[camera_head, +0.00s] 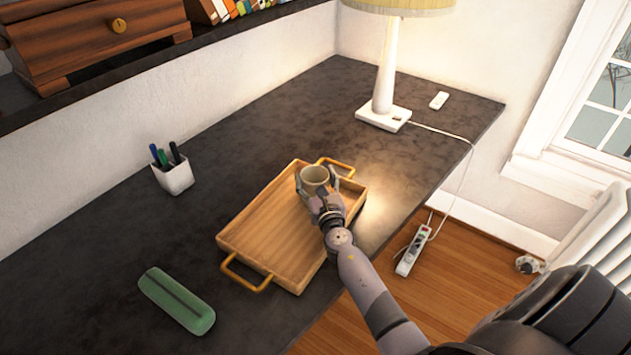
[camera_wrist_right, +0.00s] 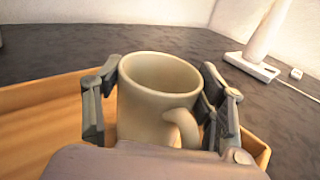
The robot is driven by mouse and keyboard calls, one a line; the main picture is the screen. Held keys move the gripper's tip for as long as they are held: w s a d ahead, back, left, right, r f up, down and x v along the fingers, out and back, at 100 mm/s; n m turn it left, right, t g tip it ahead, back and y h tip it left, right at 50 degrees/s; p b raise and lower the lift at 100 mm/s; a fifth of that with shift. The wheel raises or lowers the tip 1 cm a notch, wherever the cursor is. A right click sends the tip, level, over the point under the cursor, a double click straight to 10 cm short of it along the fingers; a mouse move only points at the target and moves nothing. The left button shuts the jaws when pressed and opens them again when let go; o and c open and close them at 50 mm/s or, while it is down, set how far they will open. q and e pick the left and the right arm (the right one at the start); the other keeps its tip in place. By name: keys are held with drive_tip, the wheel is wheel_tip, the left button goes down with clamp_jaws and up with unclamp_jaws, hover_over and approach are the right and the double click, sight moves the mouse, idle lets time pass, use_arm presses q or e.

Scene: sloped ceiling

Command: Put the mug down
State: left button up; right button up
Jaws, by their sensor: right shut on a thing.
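A beige mug (camera_head: 315,176) is upright at the far end of a wooden tray (camera_head: 262,238) with brass-coloured handles. My right gripper (camera_head: 318,187) is shut on the mug, one finger on each side. In the right wrist view the mug (camera_wrist_right: 160,97) shows its open rim and its handle toward my wrist, between the two fingers. The wooden tray wall (camera_wrist_right: 40,94) shows behind and beside it. The mug's base is hidden by my gripper, so I cannot tell whether it touches the tray floor. My left gripper is not in view.
A white lamp (camera_head: 383,118) stands behind the tray, with a small white remote-like item (camera_head: 439,100) beside it. A pen cup (camera_head: 173,176) is at the left and a green case (camera_head: 177,301) at the front left. The dark tabletop between them is clear.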

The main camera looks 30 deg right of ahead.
drive_tip(key=shift+f, duration=0.15)
drive_tip(key=o, duration=1.4)
drive_tip(key=shift+r, duration=0.35)
drive_tip(key=v, duration=1.2)
drive_tip(key=shift+f, duration=0.1)
